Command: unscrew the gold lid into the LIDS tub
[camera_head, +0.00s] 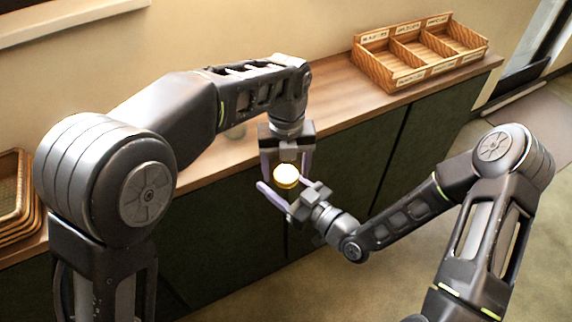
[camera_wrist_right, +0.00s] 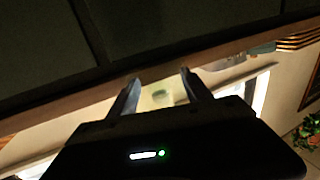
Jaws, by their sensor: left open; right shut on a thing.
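The gold lid (camera_head: 287,173) sits on a small jar held in front of the counter; the jar's body is mostly hidden in the head view. My right gripper (camera_head: 284,187) is shut on the jar from the lower right. In the right wrist view a pale, clear-looking jar (camera_wrist_right: 159,95) shows between its two fingers. My left gripper (camera_head: 286,167) points down from above, open, with one finger on each side of the lid; whether they touch it I cannot tell. A wooden tray (camera_head: 392,78) with three compartments stands at the counter's far right; its labels are too small to read.
The wooden counter (camera_head: 345,118) runs behind both grippers, with dark cabinet fronts (camera_head: 225,240) below. Stacked wicker trays (camera_head: 14,205) are at the far left. The counter between arm and tray is clear.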

